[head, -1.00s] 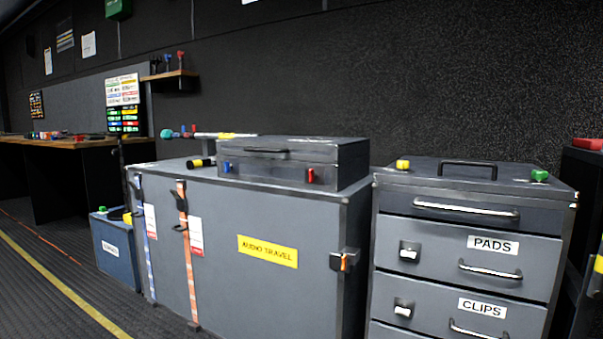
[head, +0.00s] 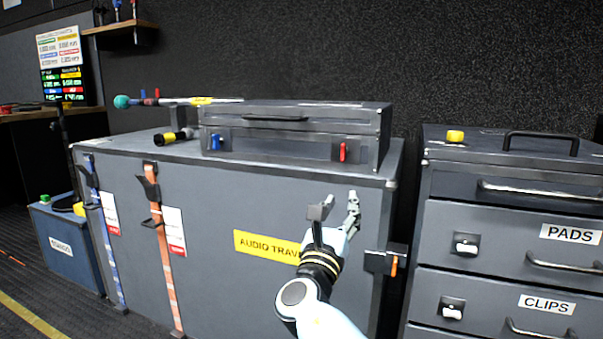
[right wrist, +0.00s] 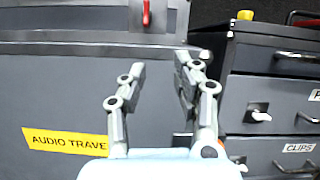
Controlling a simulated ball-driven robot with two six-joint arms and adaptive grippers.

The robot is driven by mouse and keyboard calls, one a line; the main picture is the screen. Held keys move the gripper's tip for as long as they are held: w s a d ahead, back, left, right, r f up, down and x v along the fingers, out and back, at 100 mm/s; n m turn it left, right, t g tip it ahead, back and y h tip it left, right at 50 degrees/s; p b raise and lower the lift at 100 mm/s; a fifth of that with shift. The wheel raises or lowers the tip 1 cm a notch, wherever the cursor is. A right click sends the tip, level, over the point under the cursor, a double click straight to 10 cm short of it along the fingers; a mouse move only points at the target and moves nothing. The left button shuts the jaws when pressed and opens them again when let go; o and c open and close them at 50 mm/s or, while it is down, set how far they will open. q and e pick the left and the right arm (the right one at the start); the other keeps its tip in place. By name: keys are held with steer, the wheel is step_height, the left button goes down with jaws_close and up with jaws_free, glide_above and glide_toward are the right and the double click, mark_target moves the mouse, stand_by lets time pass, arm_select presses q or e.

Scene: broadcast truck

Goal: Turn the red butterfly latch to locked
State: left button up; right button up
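The red butterfly latch (head: 342,152) is on the front of the small grey case (head: 290,120), near its right end. It stands upright. In the right wrist view the red latch (right wrist: 146,12) shows at the top edge, partly cut off. A blue latch (head: 215,142) is near the case's left end. My right gripper (head: 336,205) is open and empty, below the red latch and in front of the big chest's face. In the right wrist view its two fingers (right wrist: 158,80) point up, apart, with nothing between them. My left gripper is not in view.
The small case rests on the big grey chest (head: 200,195) with the yellow label. A metal clasp (head: 385,262) sticks out at the chest's right edge. A drawer cabinet (head: 500,220) stands to the right. A microphone pole (head: 180,101) lies behind the case.

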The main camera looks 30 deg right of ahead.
steer(key=m, duration=0.1)
glide_toward(343, 149)
steer(key=shift+h, duration=0.3)
steer(key=b+x, duration=0.1)
steer(key=x, duration=0.7)
steer(key=shift+w+d, duration=0.2)
steer(key=shift+w, duration=0.2)
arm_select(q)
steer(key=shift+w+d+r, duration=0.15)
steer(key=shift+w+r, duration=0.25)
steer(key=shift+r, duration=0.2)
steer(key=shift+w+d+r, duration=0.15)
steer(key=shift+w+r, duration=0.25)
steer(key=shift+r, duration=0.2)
arm_select(e)
steer(key=shift+w+d+r, duration=0.2)
steer(key=shift+w+d, duration=0.2)
steer(key=shift+d, duration=0.05)
steer(key=shift+s, duration=0.1)
jaws_close()
